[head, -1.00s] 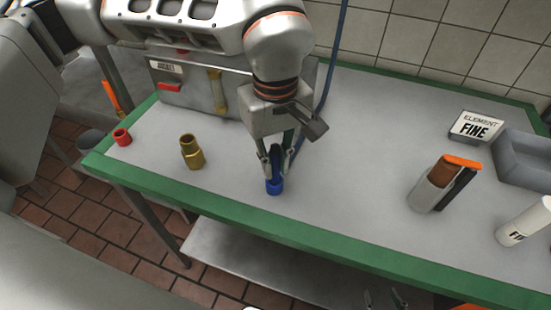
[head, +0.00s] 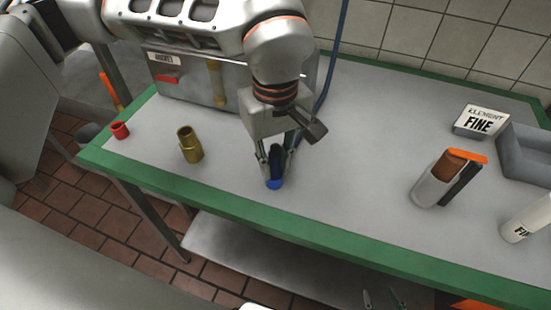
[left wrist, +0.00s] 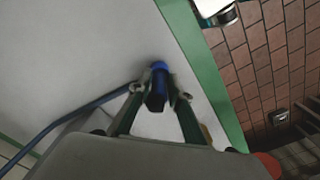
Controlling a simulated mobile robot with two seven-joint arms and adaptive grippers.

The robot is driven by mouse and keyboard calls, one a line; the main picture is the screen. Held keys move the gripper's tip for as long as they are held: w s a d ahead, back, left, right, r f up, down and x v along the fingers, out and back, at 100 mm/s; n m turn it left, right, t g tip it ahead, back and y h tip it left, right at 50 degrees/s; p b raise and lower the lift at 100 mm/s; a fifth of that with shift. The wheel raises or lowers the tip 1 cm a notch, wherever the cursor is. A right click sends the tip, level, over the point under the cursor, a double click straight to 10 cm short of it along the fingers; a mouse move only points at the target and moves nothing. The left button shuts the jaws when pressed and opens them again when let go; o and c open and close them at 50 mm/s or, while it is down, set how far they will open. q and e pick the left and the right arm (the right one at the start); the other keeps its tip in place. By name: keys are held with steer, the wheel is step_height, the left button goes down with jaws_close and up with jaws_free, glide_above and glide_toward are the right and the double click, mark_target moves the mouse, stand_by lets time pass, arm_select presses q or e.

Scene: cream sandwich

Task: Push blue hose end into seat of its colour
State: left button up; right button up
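The dark blue hose end (head: 275,163) stands over the blue seat (head: 275,185) near the front edge of the table. The two line up and touch or nearly touch; how deep the end sits is hidden. My left gripper (head: 275,158) has its fingers spread on both sides of the hose end. The left wrist view also shows the hose end (left wrist: 157,93) between the fingertips (left wrist: 161,96), with small gaps, and the blue seat (left wrist: 160,66) beyond it. Only the fingertips of my right gripper (head: 384,301) show at the bottom edge, apart and empty.
A brass fitting (head: 190,145) and a red ring (head: 119,131) stand left. The blue hose (head: 331,70) runs up behind my left arm.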

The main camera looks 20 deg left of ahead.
arm_select(q)
steer(key=shift+o, duration=1)
steer(key=shift+r, duration=0.15)
step_height(320, 180, up, 12)
steer(key=shift+f, duration=0.1)
